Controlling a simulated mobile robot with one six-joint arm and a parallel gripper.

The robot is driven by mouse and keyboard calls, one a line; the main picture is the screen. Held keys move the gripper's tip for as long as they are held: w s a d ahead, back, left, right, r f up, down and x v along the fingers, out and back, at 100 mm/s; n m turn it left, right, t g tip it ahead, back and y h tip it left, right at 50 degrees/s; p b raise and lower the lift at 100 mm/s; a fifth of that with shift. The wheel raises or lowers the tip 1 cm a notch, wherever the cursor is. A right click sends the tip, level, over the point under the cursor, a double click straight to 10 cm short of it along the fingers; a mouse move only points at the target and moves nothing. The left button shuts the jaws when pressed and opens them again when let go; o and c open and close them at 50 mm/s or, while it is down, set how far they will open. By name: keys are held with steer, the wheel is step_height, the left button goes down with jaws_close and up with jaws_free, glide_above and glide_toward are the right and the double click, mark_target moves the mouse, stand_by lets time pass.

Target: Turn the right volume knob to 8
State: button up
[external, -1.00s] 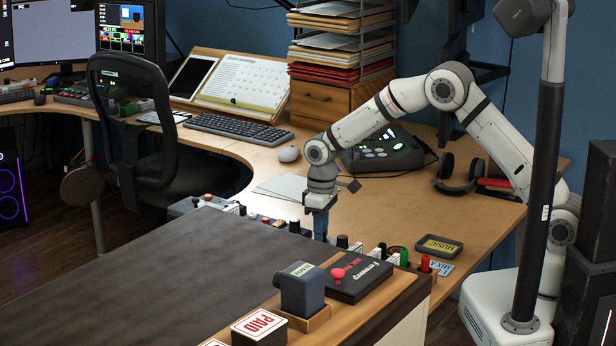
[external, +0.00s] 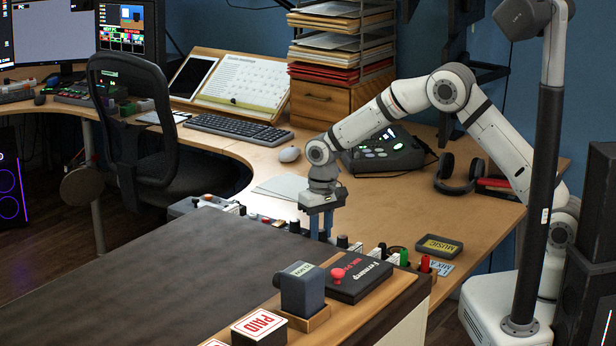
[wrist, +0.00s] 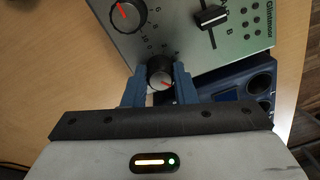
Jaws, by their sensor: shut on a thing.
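My gripper (external: 320,234) reaches straight down to the row of gear behind the dark desk top in the external view. In the wrist view its two blue fingers (wrist: 160,76) are closed around a black knob with a red pointer line (wrist: 161,70). The pointer slants toward the lower right of that picture. A second, larger-looking black knob with a red pointer (wrist: 128,15) sits at the upper left on the same silver panel (wrist: 178,50). The fingers hide part of the held knob's surroundings.
A slider (wrist: 212,17) sits on the panel to the right of the knobs. A blue unit with dark round openings (wrist: 245,95) lies beside it. In the external view, small black knobs (external: 342,241) and green and red parts (external: 425,263) stand close right of my gripper.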

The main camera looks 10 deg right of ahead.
mark_target(322, 230)
stand_by(0.4)
steer(key=o, duration=1)
step_height(322, 230, up, 8)
steer(key=shift+d+f, duration=0.1)
steer(key=shift+w, duration=0.1)
